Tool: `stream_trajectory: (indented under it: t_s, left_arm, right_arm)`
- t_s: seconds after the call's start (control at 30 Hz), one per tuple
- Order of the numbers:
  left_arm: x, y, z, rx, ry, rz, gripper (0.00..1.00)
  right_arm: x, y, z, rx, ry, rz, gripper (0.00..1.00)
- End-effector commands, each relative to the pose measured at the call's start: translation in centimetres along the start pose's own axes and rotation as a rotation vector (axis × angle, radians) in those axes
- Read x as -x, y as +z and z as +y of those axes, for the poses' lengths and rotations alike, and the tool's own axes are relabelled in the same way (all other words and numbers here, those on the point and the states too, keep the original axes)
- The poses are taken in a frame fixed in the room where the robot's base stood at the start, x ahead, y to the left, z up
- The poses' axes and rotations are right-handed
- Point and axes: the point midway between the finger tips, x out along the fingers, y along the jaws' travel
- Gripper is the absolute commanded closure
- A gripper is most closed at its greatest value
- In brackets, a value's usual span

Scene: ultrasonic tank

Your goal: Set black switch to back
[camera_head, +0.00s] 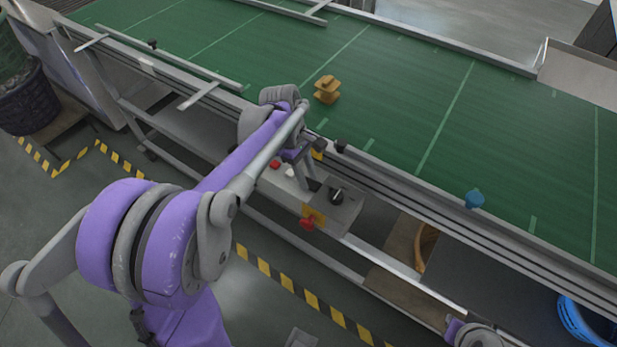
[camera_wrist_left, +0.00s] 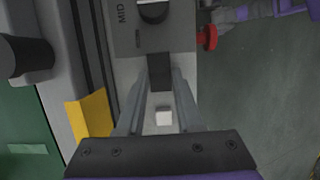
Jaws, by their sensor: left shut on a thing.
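The grey control box (camera_head: 345,212) hangs at the front side of the conveyor. A black rotary knob (camera_head: 337,196) sits on its top; it also shows in the left wrist view (camera_wrist_left: 153,11), beside the label MID. My left gripper (camera_head: 310,184) reaches down at the left part of the box. In the left wrist view its fingers (camera_wrist_left: 160,80) flank a small black block, the black switch (camera_wrist_left: 160,70), and are shut on it. The arm hides this switch in the head view. A white button (camera_wrist_left: 164,117) shows between the fingers. My right gripper is not clearly in view.
A red knob (camera_head: 307,222) on a yellow plate is at the box's front, and a red button (camera_head: 275,165) lies left of the gripper. The green belt (camera_head: 400,110) carries an orange-brown part (camera_head: 327,90). A blue knob (camera_head: 474,199) stands on the rail.

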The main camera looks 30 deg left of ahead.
Motion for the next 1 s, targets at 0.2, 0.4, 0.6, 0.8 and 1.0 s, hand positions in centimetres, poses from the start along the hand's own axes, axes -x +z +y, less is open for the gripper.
stream_trajectory:
  t_s: [0.2, 0.4, 0.6, 0.8, 1.0]
  left_arm:
    - [0.0, 0.1, 0.0, 0.000, -0.001, 0.001, 0.61]
    - [0.0, 0.1, 0.0, 0.000, -0.001, 0.001, 0.35]
    - [0.0, 0.1, 0.0, 0.000, -0.001, 0.002, 0.35]
    - [1.6, 0.0, 0.0, 0.001, 0.000, 0.002, 0.35]
    - [5.6, 0.1, 0.0, 0.001, 0.000, 0.002, 0.35]
  right_arm:
    - [0.1, -0.1, 0.0, 0.000, 0.000, 0.000, 1.00]
    - [0.1, -0.1, 0.0, 0.000, 0.000, 0.000, 1.00]
    - [0.1, -0.1, 0.0, 0.000, 0.000, 0.000, 1.00]
    - [0.2, -0.1, 0.0, 0.000, 0.000, 0.001, 1.00]
    - [0.4, -0.4, 0.0, 0.000, 0.000, 0.003, 1.00]
